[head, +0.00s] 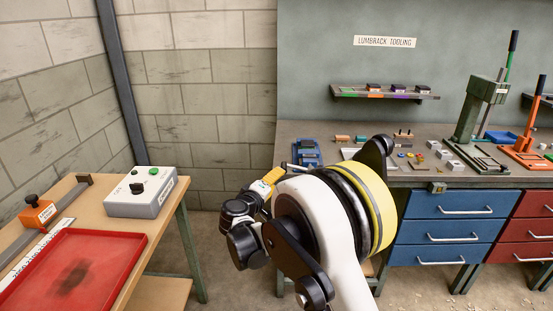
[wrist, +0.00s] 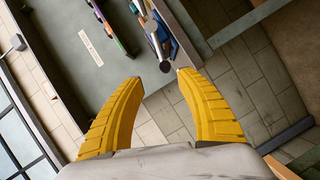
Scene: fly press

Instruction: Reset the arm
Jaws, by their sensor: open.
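My arm is folded in the middle of the head view, in front of the bench. Its large white and yellow joint hides part of the bench behind it. My gripper (wrist: 160,77) shows in the wrist view with its two yellow fingers spread apart and nothing between them. In the head view the yellow fingers (head: 268,181) show small at the left of the arm, partly hidden by dark wrist joints. The gripper appears apart from both benches.
A grey-topped bench (head: 448,180) holds a green press (head: 474,107), an orange press (head: 526,148) and small parts. A wooden table (head: 172,205) at left carries a red tray (head: 122,241) and a grey switch box (head: 141,202). Floor shows between them.

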